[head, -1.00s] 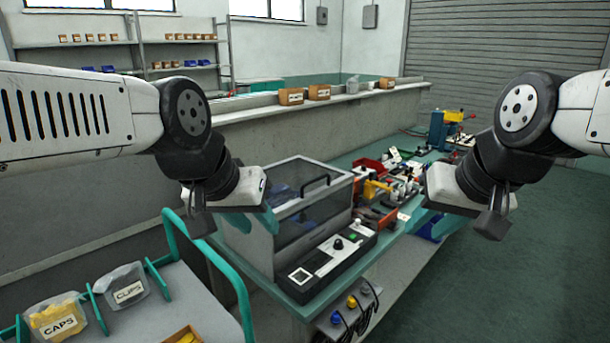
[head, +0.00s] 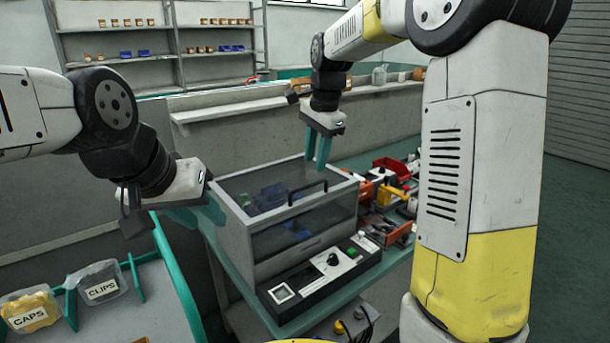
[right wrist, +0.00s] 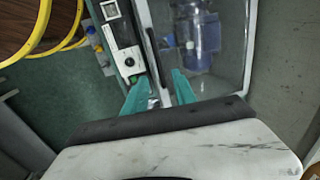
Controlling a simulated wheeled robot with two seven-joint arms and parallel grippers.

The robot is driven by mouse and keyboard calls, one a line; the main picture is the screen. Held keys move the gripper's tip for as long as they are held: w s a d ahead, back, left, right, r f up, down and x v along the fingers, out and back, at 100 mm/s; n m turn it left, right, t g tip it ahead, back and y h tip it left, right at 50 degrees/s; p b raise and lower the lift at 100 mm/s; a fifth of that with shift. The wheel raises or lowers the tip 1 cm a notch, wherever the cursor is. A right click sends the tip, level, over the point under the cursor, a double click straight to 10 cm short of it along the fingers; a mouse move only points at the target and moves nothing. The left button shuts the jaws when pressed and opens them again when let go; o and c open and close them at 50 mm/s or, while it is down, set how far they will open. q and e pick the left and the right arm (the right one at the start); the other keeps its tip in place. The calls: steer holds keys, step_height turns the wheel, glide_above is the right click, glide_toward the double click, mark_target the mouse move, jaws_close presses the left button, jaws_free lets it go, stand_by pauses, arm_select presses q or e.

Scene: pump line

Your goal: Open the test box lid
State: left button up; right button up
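The test box (head: 300,240) is a grey case with a see-through lid (head: 245,185), which lies closed. A black bar handle (head: 308,192) is at the lid's front edge; it also shows in the right wrist view (right wrist: 153,52). My right gripper (head: 319,166) points down above the lid, its teal fingers apart and empty. In the right wrist view, the handle's line runs toward the gap between these fingers (right wrist: 158,92); contact is not visible. My left gripper (head: 198,217) is at the box's left side, its fingers apart and empty. A blue object (right wrist: 198,42) shows through the lid.
A control panel (head: 320,268) with a knob and green button runs along the box's front. Red and orange bins and tools (head: 390,190) crowd the bench to the right. My right arm blocks the right side.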

mark_target(312, 184)
steer(key=f, duration=0.4)
steer(key=w+f, duration=0.1)
steer(key=f, duration=0.1)
steer(key=shift+a+f, duration=0.25)
steer(key=shift+a, duration=0.05)
jaws_close()
stand_by(1.1)
